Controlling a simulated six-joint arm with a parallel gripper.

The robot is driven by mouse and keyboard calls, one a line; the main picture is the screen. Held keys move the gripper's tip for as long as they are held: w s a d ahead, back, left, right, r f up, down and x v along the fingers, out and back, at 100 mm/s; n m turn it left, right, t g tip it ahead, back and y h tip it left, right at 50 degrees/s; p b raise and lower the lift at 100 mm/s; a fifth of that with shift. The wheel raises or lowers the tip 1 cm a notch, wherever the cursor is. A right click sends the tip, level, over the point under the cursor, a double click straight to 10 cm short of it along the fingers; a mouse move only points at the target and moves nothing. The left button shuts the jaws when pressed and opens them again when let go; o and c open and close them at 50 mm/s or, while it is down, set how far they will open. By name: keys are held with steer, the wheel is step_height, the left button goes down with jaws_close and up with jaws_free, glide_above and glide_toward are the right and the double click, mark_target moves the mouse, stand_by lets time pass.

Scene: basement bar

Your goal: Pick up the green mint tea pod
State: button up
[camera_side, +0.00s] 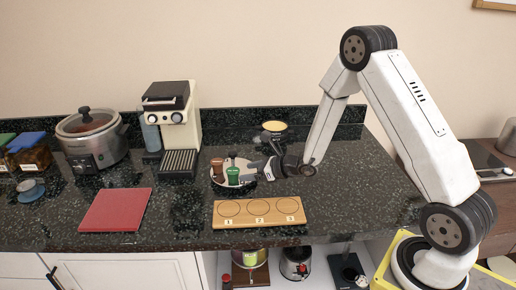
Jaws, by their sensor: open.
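The green mint tea pod (233,175) stands upright on a light round plate (246,187) on the dark counter. A brown-red pod (217,167) stands to its left, and a dark pod (232,157) stands just behind it. My gripper (256,169) is open, low over the plate's right side. It points left toward the green pod and looks close to it. I cannot tell from this view whether a finger touches the pod.
A wooden board (259,211) with three numbered circles lies in front of the plate. A red mat (115,209) is at left. A coffee machine (178,120) and slow cooker (92,140) stand behind. A yellow-topped container (274,127) stands behind my gripper. The counter's right side is clear.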

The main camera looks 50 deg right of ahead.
mark_target(233, 171)
steer(key=shift+w+a+f, duration=0.15)
steer(key=shift+w, duration=0.25)
steer(key=shift+x, duration=2.6)
steer(key=c, duration=1)
